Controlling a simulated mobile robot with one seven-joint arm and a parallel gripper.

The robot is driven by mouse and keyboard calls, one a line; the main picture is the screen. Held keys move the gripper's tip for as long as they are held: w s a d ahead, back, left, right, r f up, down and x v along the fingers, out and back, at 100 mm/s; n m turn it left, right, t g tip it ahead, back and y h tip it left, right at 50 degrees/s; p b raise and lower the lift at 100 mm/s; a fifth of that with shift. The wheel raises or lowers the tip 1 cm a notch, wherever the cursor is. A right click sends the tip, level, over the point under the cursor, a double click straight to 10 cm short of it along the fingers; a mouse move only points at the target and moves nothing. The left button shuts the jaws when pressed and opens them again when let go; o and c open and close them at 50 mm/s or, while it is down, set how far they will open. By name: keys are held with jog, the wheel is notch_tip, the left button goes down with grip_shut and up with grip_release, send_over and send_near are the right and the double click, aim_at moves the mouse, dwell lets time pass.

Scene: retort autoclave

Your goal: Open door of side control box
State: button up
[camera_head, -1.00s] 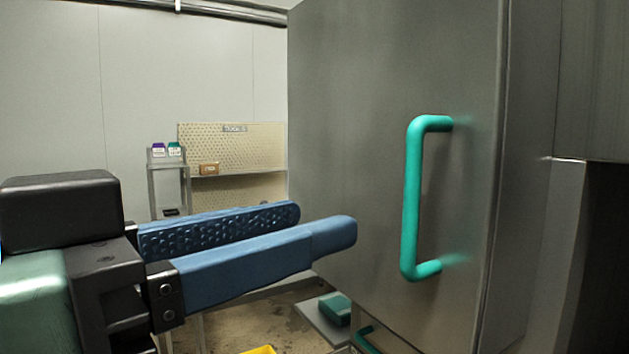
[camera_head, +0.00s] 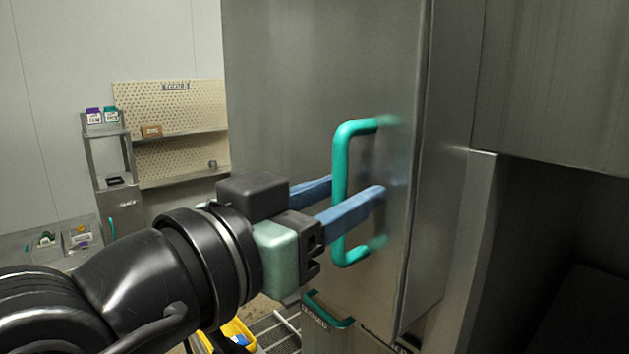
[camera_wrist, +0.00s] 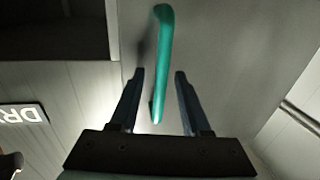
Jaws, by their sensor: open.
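The side control box door (camera_head: 285,80) is a grey metal panel, and it appears closed. Its upright teal handle (camera_head: 341,180) is a bar joined to the door at top and bottom. My gripper (camera_head: 348,194) is open with blue fingers on either side of the handle's lower half, one in front and one partly hidden behind it. In the wrist view the handle (camera_wrist: 164,60) runs between the two open fingers (camera_wrist: 158,75), with gaps on both sides. I cannot tell whether either finger touches it.
A second teal handle (camera_head: 328,312) is lower down on a front below. A yellow bin (camera_head: 230,335) is on the floor beneath my arm. A pegboard (camera_head: 170,105) with shelves stands at the back left. A dark recess (camera_head: 540,260) lies at the right.

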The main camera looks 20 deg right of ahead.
grip_shut()
dwell(1.4)
